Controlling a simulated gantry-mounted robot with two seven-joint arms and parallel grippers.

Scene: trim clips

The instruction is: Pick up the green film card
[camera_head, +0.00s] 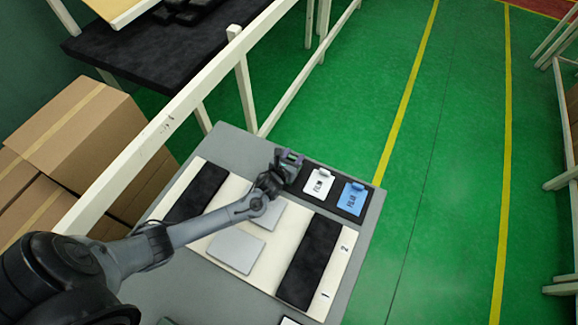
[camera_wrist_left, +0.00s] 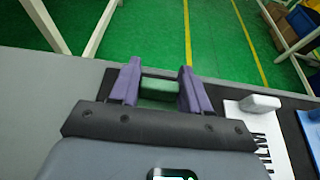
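My left gripper (camera_head: 290,158) is over the left end of the dark tray, beside the white card. In the left wrist view, its purple fingers (camera_wrist_left: 160,88) stand on both sides of the green film card's small green block (camera_wrist_left: 160,89). The block fills the gap, so the fingers look shut on it. In the head view a bit of green shows between the fingers. The rest of the green film card is hidden under the gripper. No clear lift off the tray can be seen. My right gripper is not in view.
A white card (camera_head: 318,184) and a blue card (camera_head: 353,200) lie to the right on the dark tray (camera_head: 338,205). A cream board (camera_head: 224,191) with black pads and grey plates lies below my forearm. A white rail (camera_head: 180,111) runs along the table's left side.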

